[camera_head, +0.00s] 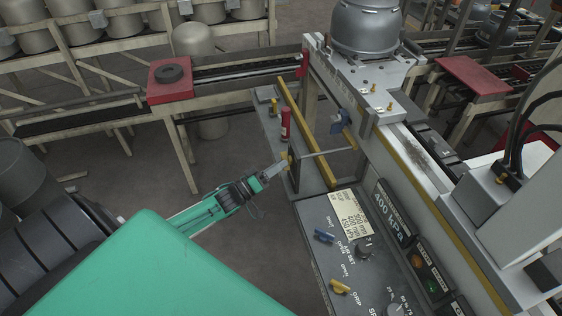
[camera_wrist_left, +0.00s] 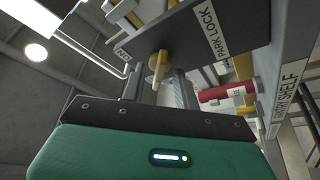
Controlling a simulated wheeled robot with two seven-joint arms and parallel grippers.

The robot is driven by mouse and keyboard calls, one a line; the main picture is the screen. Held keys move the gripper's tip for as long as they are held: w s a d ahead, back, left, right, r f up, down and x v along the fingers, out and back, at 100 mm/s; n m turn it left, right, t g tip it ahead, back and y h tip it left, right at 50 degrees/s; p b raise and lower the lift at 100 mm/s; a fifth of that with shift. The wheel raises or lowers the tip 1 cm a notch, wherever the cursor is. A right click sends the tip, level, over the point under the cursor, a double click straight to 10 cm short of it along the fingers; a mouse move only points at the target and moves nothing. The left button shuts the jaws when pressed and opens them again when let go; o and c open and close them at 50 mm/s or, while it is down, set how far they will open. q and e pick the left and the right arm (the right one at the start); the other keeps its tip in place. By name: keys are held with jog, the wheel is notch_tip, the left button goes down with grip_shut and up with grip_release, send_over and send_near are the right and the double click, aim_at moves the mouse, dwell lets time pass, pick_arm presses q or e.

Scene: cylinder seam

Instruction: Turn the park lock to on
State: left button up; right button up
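The park lock is a yellow knob with a lever (camera_wrist_left: 158,66) on a dark plate (camera_wrist_left: 190,38) lettered PARK LOCK in the left wrist view. In the head view the yellow knob (camera_head: 285,159) shows small at the tip of my left gripper. My left gripper (camera_head: 276,169) reaches it from the left. In the left wrist view my left gripper's two fingers (camera_wrist_left: 158,86) stand apart, with the yellow lever between them; a gap shows, and contact cannot be made out. My right gripper is not in view.
A control panel (camera_head: 340,245) with blue and yellow levers and a black knob lies to the right. A red cylinder (camera_head: 285,124) stands behind the park lock. A thin rod (camera_head: 325,152) and yellow rail (camera_head: 308,135) are close by. Open floor lies left of the gripper.

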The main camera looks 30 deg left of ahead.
pick_arm(q)
jog(key=shift+w+d+r, duration=0.15)
jog(key=shift+w+d, duration=0.1)
jog(key=shift+w, duration=0.25)
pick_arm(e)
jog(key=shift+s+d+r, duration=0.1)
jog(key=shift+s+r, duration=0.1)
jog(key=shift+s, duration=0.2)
pick_arm(q)
grip_shut()
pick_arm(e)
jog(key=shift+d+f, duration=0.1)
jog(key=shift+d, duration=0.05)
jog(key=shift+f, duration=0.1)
